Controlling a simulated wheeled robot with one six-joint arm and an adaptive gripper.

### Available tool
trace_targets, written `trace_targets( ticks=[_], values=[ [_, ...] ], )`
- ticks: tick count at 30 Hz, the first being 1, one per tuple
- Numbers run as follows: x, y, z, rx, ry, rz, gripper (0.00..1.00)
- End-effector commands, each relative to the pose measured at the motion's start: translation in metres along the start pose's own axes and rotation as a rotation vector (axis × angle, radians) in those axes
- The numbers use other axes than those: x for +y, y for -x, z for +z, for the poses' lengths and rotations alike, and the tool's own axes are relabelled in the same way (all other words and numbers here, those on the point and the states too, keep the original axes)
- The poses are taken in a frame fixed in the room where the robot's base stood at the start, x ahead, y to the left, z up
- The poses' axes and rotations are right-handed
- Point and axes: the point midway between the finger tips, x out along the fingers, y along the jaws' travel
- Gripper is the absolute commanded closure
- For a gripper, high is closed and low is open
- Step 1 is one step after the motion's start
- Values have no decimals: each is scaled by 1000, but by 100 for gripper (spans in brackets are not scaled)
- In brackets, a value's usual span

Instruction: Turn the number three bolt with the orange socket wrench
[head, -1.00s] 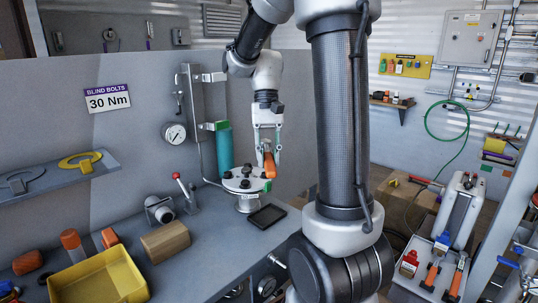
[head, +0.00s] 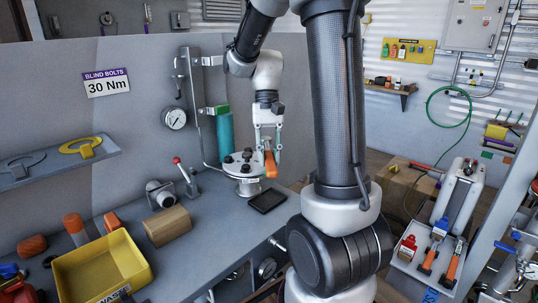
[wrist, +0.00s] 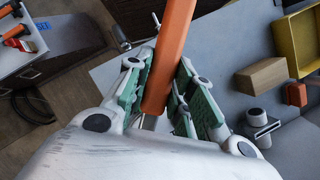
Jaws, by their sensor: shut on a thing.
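The orange socket wrench (head: 270,163) is in my gripper (head: 267,150), at the right edge of the round pale flange (head: 243,172) in the head view. The flange carries several dark bolts (head: 228,160). I cannot read any bolt numbers, and the wrench's socket end cannot be made out. In the wrist view the wrench's orange bar (wrist: 171,50) runs between the green-padded fingers of my gripper (wrist: 163,70), which are closed on it. Whether the wrench touches a bolt cannot be told.
A teal cylinder (head: 225,132) and a gauge (head: 174,117) are behind the flange. A black tray (head: 267,201) lies in front of it. A wooden block (head: 167,226) and a yellow bin (head: 62,268) are to the left on the grey bench.

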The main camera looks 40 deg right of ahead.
Motion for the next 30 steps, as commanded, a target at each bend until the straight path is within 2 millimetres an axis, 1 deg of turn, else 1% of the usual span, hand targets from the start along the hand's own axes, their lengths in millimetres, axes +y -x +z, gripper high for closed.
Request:
trace_targets(
  ticks=[26, 30],
  values=[
    [0, -20, -8, -1, 0, 0, 100],
    [2, -21, -8, 0, 15, 6, 100]
  ],
)
